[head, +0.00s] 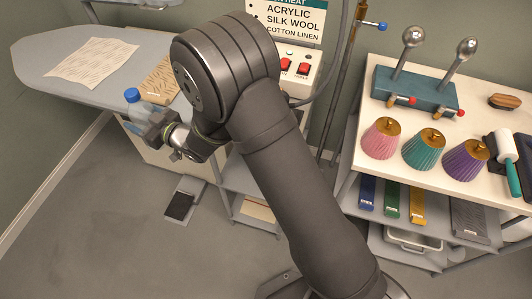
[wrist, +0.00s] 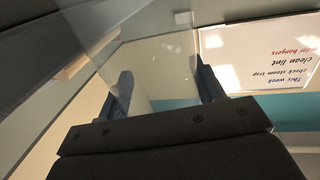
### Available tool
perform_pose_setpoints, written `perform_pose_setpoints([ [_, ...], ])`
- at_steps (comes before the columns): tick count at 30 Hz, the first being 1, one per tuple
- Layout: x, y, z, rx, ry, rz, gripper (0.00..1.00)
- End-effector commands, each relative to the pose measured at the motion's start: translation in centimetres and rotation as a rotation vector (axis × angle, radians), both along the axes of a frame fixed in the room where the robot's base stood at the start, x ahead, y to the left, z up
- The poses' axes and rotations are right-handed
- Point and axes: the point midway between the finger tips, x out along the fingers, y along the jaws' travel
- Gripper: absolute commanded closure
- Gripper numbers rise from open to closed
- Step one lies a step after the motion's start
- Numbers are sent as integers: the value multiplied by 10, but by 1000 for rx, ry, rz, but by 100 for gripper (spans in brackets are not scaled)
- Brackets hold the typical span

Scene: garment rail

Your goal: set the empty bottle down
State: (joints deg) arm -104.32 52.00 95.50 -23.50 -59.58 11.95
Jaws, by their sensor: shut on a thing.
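The bottle (head: 143,107) is clear with a blue cap (head: 132,94) and looks empty. My gripper (head: 142,127) is shut on it, at the near edge of the ironing board (head: 40,62) in the head view. The bottle stands about upright; my gripper hides its lower part, so I cannot tell whether it touches anything. In the wrist view the clear bottle body (wrist: 160,62) lies between the two dark fingers of my gripper (wrist: 165,88).
A patterned cloth (head: 92,60) and a tan folded piece (head: 160,80) lie on the board. Right of my arm, a white-topped table (head: 500,75) carries pink, teal and purple pleated shades (head: 423,150). A grey pedal (head: 180,204) is on the floor. A whiteboard (wrist: 260,60) shows in the wrist view.

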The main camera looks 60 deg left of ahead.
Motion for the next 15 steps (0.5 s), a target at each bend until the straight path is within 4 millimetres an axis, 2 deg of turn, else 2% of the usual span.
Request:
perform_pose_setpoints([
  [1,2,-4,-16,-7,-1,0,65],
  [8,10,-28,-81,-7,-1,-2,65],
  [15,25,-68,-154,-9,-3,-19,65],
])
